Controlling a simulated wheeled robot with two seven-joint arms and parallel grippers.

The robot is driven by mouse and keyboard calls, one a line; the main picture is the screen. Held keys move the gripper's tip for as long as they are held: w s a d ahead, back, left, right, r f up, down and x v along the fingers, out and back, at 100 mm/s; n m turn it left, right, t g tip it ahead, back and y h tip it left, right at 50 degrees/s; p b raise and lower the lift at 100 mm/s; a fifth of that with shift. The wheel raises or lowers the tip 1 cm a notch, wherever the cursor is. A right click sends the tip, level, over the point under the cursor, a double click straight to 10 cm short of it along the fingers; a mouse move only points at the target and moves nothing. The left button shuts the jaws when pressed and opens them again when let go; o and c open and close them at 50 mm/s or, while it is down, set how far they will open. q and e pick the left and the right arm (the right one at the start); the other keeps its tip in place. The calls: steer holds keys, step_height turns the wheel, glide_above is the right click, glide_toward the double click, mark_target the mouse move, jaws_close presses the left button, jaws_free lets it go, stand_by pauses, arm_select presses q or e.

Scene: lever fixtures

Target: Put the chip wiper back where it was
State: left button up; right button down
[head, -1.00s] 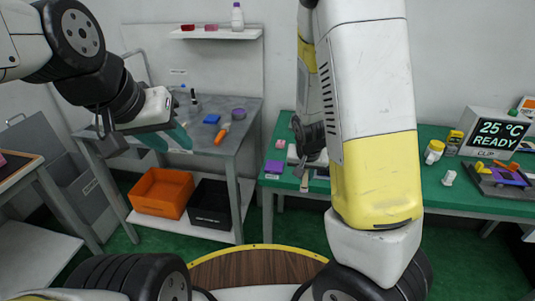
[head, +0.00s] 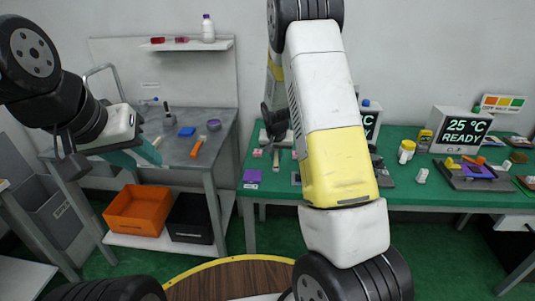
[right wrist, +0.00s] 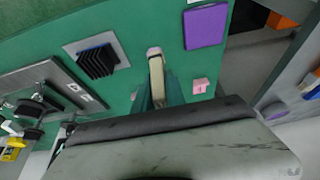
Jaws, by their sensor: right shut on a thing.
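The chip wiper seems to be the slim beige piece with a pale pink end (right wrist: 156,66) in the right wrist view. My right gripper (right wrist: 158,92) is shut on it, its teal fingers on either side. In the head view my right gripper (head: 276,150) is above the left part of the green bench (head: 400,195), partly hidden by my arm. I cannot tell whether the wiper touches the bench. My left gripper (head: 142,155) is open and empty in front of the grey table at the left.
A purple square (right wrist: 205,26), a small pink block (right wrist: 200,86) and a black finned block on a grey plate (right wrist: 97,60) lie around the wiper. A grey fixture (right wrist: 40,95) stands further left. Orange (head: 138,210) and black bins are under the grey table (head: 205,140).

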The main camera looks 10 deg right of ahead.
mark_target(276, 163)
steer(key=shift+s+f, duration=0.15)
steer(key=shift+f, duration=1.45)
steer(key=shift+f, duration=0.1)
steer(key=c, duration=1.4)
jaws_free()
steer(key=s+a+r+y, duration=0.1)
steer(key=s+r, duration=0.4)
steer(key=r, duration=0.5)
steer(key=s+a+r, duration=0.1)
steer(key=s+r, duration=0.5)
steer(key=r, duration=0.3)
steer(key=s+a+r+n, duration=0.1)
steer(key=s+r, duration=0.3)
steer(key=s, duration=0.3)
steer(key=s+a+r+n+t+y, duration=0.1)
steer(key=s+r, duration=0.2)
steer(key=s, duration=0.5)
steer(key=s+a+r+n+y, duration=0.1)
steer(key=s+r, duration=0.3)
steer(key=s, duration=0.3)
steer(key=shift+s+r+n+t, duration=0.3)
steer(key=shift+s+n+t, duration=0.1)
